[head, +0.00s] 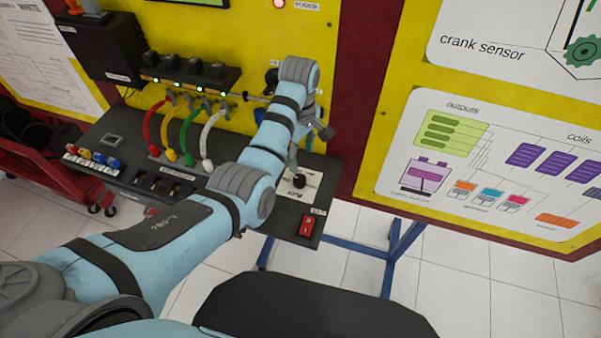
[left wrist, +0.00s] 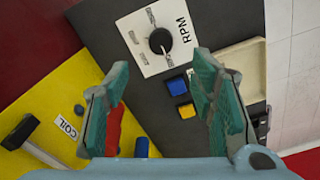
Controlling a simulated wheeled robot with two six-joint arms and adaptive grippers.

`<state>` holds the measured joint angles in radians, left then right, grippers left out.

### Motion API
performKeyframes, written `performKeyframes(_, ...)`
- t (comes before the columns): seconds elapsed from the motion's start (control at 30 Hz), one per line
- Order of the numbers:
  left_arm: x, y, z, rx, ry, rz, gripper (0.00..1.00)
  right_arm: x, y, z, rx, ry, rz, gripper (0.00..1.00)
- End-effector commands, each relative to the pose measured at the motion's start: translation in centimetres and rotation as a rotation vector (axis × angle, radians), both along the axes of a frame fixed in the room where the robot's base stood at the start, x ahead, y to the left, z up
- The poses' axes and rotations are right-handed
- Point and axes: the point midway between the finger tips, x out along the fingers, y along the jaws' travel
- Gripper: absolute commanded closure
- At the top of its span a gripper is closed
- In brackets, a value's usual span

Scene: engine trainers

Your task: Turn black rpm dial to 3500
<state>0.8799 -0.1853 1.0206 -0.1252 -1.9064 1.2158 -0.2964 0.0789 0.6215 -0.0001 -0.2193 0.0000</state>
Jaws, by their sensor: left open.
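The black RPM dial (head: 299,181) sits on a white plate at the right end of the dark console in the head view. In the left wrist view the dial (left wrist: 160,40) is round and black, on a white plate marked RPM, with small scale labels too blurred to read. My left gripper (left wrist: 160,98) is open and empty, its two teal fingers spread wide. The dial lies beyond the fingertips, between their lines, and is not touched. In the head view my left gripper (head: 294,158) is just above the dial, partly hidden by my arm. My right gripper is not in view.
A red switch (head: 307,225) is at the console's front right corner. Red, yellow, green and white cables (head: 187,140) stand to the left. Blue (left wrist: 178,86) and yellow (left wrist: 187,111) parts lie near the dial plate. A yellow panel (head: 250,40) rises behind the console.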

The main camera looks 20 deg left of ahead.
Motion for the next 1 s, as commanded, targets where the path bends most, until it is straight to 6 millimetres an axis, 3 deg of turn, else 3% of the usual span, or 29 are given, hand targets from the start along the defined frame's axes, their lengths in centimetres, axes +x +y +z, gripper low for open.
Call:
performKeyframes(0.1,-0.1,0.0,-3.6,0.000,0.005,-0.001,0.49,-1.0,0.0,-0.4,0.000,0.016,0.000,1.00)
performKeyframes(0.3,-0.1,0.0,-8.6,-0.001,0.003,0.001,0.49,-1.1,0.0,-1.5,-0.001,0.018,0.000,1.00)
performKeyframes(0.43,-0.1,0.0,-9.9,0.000,0.001,0.001,0.49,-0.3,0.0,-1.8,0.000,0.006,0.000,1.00)
performKeyframes(0.7,0.0,0.0,-10.0,-0.001,0.000,0.001,0.51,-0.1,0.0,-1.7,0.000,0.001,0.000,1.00)
performKeyframes(1.0,-0.1,0.1,-10.0,0.000,0.001,0.001,0.98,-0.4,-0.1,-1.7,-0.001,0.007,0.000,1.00)
